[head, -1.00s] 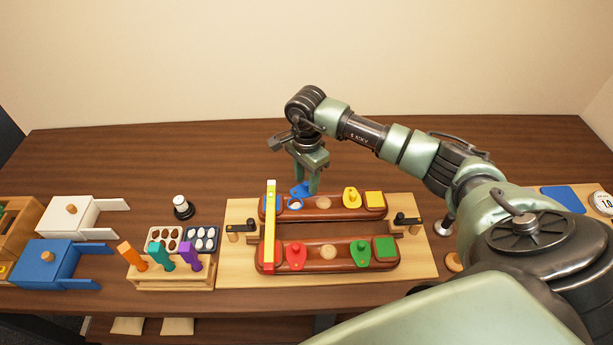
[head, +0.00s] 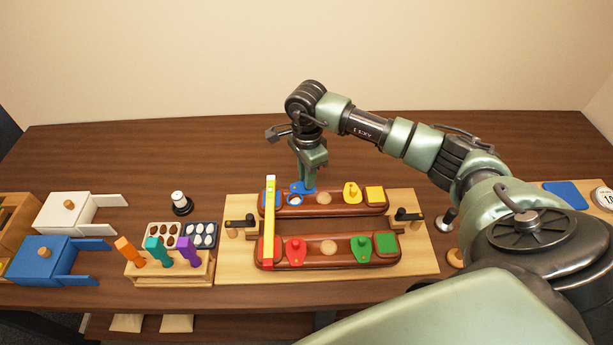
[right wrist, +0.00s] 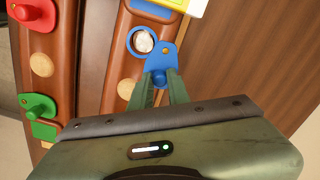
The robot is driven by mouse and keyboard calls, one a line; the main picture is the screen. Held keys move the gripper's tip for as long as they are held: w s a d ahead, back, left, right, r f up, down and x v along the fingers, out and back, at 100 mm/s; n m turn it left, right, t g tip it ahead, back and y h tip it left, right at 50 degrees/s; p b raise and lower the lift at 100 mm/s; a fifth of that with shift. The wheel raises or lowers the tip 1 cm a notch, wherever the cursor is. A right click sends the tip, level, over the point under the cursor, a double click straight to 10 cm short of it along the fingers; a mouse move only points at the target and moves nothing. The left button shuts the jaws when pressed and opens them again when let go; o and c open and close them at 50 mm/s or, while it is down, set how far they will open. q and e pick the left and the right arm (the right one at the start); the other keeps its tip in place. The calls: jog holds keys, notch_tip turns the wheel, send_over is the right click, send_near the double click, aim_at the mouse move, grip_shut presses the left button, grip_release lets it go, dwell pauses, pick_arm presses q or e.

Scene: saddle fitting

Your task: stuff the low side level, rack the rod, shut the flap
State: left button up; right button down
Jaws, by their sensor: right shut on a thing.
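Two brown saddle panels lie on a pale board: a far one (head: 335,206) and a near one (head: 328,257). A yellow, red-ended rod (head: 269,225) lies across both at their left ends. My right gripper (head: 306,184) is shut on the knob of the blue flap (head: 297,187) on the far panel; the flap also shows in the right wrist view (right wrist: 158,55). The flap is swung aside, and a whitish filling (right wrist: 144,42) shows in the round opening beside it. The yellow flap (head: 351,194), red flap (head: 296,252) and green flap (head: 361,250) lie on the panels. My left gripper is out of view.
Black-topped holders stand left (head: 240,222) and right (head: 408,216) of the panels. Left of the board are a rack (head: 172,272) with orange, teal and purple tools, a tray of white pieces (head: 202,235), and white (head: 66,212) and blue (head: 43,258) boxes. The table behind is clear.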

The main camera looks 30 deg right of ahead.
aim_at(294, 187)
jog(key=m+b, duration=0.1)
jog(key=m, duration=0.1)
jog(key=m+b, duration=0.1)
jog(key=s+a+m+b, duration=0.1)
jog(key=m, duration=0.1)
jog(key=shift+s+f+m, duration=0.1)
jog(key=shift+m, duration=0.2)
jog(key=m+b, duration=0.1)
jog(key=a+m, duration=0.1)
jog(key=m, duration=0.1)
jog(key=shift+s+m+b, duration=0.2)
jog(key=shift+m+b, duration=0.1)
jog(key=shift+b, duration=0.05)
jog(key=m, duration=0.1)
jog(key=m+b, duration=0.1)
jog(key=shift+a+m, duration=0.3)
jog(key=shift+a, duration=0.05)
jog(key=m, duration=0.1)
jog(key=a+m+b, duration=0.1)
jog(key=m, duration=0.1)
jog(key=shift+m, duration=0.3)
jog(key=shift+w+a+r+m+b, duration=0.1)
jog(key=shift+a+m+b, duration=0.2)
jog(key=shift+m, duration=0.6)
jog(key=shift+w+a+r+m+b, duration=0.15)
jog(key=shift+m+b, duration=0.2)
jog(key=shift+m, duration=0.55)
